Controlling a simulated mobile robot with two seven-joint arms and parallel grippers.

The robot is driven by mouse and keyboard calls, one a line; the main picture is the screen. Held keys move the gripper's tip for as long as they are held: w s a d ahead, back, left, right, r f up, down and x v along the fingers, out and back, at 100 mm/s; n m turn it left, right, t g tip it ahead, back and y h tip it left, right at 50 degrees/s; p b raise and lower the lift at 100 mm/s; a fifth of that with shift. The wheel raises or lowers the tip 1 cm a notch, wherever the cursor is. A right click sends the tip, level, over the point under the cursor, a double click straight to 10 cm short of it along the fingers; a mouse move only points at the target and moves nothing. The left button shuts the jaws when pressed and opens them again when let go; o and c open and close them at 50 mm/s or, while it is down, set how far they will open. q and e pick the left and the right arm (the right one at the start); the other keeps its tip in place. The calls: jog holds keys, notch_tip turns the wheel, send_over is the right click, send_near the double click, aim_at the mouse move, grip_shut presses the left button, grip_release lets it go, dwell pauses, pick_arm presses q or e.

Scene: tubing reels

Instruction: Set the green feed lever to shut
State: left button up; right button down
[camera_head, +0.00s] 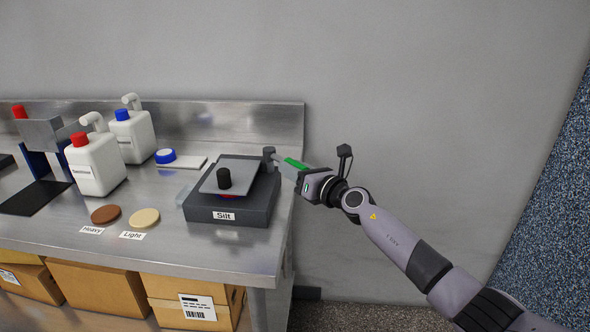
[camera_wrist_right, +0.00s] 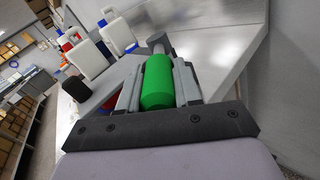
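The green feed lever (camera_head: 295,163) sticks out to the right from a dark grey pivot (camera_head: 268,154) at the back right corner of a dark box labelled "Silt" (camera_head: 245,208). In the head view the lever is partly hidden by my right gripper (camera_head: 291,167), beyond the bench's right edge. In the right wrist view the lever's green grip (camera_wrist_right: 158,84) lies lengthwise between the two fingers of my right gripper (camera_wrist_right: 159,85). The fingers appear to touch it on both sides. No shut marking is readable. My left gripper is not in view.

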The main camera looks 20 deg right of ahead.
jog(key=c, duration=0.8)
grip_release()
jog(key=shift+a, duration=0.1)
jog(key=shift+s, duration=0.1)
jog(key=shift+s+d+p, duration=0.35)
jog(key=shift+s+p, duration=0.2)
jog(key=shift+p, duration=0.05)
jog(key=shift+p+v, duration=1.2)
jog(key=shift+v, duration=1.7)
jog(key=shift+a, duration=0.1)
